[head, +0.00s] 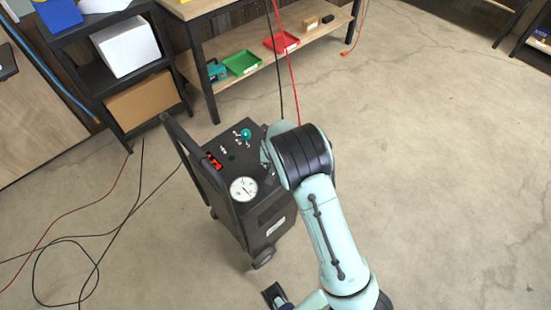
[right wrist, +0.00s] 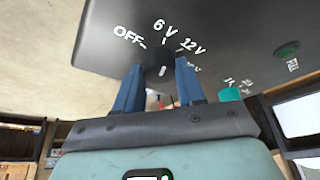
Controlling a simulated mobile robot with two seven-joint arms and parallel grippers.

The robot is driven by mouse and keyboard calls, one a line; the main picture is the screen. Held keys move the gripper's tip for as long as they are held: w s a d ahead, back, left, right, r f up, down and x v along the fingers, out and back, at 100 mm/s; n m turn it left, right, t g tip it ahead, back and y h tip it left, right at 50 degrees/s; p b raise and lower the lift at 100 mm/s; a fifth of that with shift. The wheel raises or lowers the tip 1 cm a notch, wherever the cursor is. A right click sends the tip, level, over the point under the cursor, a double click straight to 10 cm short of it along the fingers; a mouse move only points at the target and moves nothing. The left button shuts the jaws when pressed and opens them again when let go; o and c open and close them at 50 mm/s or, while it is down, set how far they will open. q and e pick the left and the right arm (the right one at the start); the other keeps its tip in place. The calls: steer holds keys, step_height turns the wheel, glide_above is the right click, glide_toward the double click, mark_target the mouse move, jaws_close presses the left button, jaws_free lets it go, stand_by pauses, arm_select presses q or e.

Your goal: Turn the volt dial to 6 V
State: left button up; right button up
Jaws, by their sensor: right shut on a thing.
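The dark volt dial (right wrist: 154,58) is on the cart's panel in the right wrist view, with the labels OFF, 6 V and 12 V around it and another partly hidden label at right. A short white mark on its face lines up roughly with the 6 V tick. My right gripper (right wrist: 159,66) is shut on the dial, one blue finger on each side. In the head view the black cart (head: 253,222) stands upright, and my right wrist hides the dial and the fingers.
A workbench (head: 203,79) and a dark shelf (head: 85,76) stand behind. Loose cables (head: 75,241) lie at left. The floor at right is clear.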

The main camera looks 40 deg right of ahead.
steer(key=o, duration=1)
arm_select(q)
steer(key=r+p, duration=0.1)
steer(key=w+r+p, duration=0.1)
steer(key=r+p, duration=0.1)
steer(key=shift+w+r, duration=0.2)
steer(key=shift+w, duration=0.05)
arm_select(e)
steer(key=v, duration=1.3)
steer(key=shift+r, duration=0.15)
arm_select(q)
steer(key=shift+s, duration=0.1)
arm_select(e)
steer(key=shift+s, duration=0.1)
